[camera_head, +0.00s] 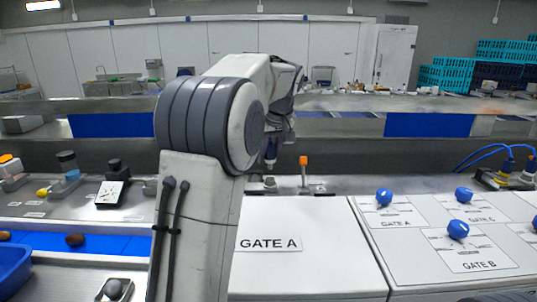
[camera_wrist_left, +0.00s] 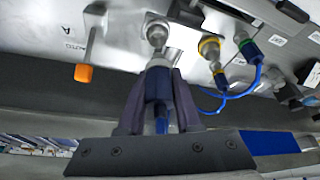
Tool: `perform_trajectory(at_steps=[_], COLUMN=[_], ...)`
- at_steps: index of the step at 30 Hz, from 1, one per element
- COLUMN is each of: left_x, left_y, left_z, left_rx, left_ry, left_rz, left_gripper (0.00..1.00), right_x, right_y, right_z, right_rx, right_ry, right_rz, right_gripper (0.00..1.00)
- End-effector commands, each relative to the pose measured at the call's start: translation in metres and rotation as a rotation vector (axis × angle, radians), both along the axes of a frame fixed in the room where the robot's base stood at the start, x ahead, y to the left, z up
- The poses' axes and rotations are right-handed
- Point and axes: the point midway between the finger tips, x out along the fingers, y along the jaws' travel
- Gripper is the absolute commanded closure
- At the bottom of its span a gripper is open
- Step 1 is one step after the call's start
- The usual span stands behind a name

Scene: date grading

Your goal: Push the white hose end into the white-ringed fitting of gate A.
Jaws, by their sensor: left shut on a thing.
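My left gripper (camera_wrist_left: 158,95) is shut on a dark blue hose end (camera_wrist_left: 158,82), with blue hose trailing below it between the fingers. The hose end has a pale collar at its tip. A pale, round-ringed fitting (camera_wrist_left: 156,33) is straight ahead of the tip, lined up with it in the left wrist view. I cannot tell whether tip and fitting touch. In the head view the left gripper (camera_head: 271,158) points down, partly behind my arm, above the metal ledge behind the GATE A box (camera_head: 306,228). My right gripper is not in view.
An orange-tipped lever (camera_wrist_left: 84,73) stands left of the fitting; it shows in the head view (camera_head: 303,161). To its right are a yellow-ringed fitting (camera_wrist_left: 209,46) and a green-ringed one (camera_wrist_left: 241,37), with blue hoses nearby. A panel with blue knobs (camera_head: 457,229) lies at right.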

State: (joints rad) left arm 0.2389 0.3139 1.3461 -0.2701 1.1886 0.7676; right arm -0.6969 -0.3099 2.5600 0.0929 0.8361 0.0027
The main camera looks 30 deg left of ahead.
Motion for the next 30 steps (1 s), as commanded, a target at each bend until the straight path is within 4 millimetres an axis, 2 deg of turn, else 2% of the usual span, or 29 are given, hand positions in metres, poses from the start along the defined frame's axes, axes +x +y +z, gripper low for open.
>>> perform_trajectory(at_steps=[13,30], left_x=[0.0,0.0], left_y=[0.0,0.0], left_z=[-0.001,-0.018], left_rx=[0.001,0.001], left_ry=[-0.001,-0.001], left_rz=[0.0,0.0], left_gripper=[1.0,1.0], right_x=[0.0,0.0], right_y=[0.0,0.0], right_z=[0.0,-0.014], right_rx=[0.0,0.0], right_ry=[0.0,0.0], right_rz=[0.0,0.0], right_gripper=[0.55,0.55])
